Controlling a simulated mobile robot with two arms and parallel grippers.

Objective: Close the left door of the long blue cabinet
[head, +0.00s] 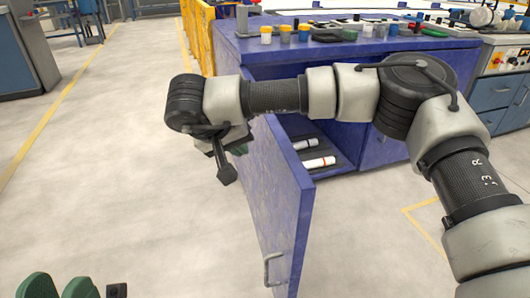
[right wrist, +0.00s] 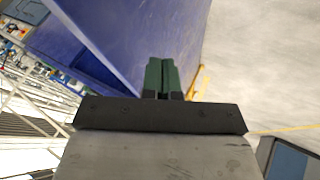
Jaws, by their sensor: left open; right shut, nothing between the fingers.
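The long blue cabinet (head: 360,58) stands at the upper middle of the head view. Its left door (head: 280,200) is swung open toward me, with a metal handle (head: 271,270) low on its near end. My right arm crosses above the door. My right gripper (head: 236,143) is on the left, outer side of the door, partly hidden by the wrist. In the right wrist view its green fingers (right wrist: 162,76) are together and empty, close to a blue panel (right wrist: 135,35); I cannot tell if they touch. My left gripper (head: 60,288) is open and empty at the lower left.
White tubes (head: 319,162) lie inside the open cabinet. Colored cups (head: 285,33) and trays stand on its top. A yellow barrier (head: 197,30) stands behind its left end. The floor (head: 130,170) left of the door is clear.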

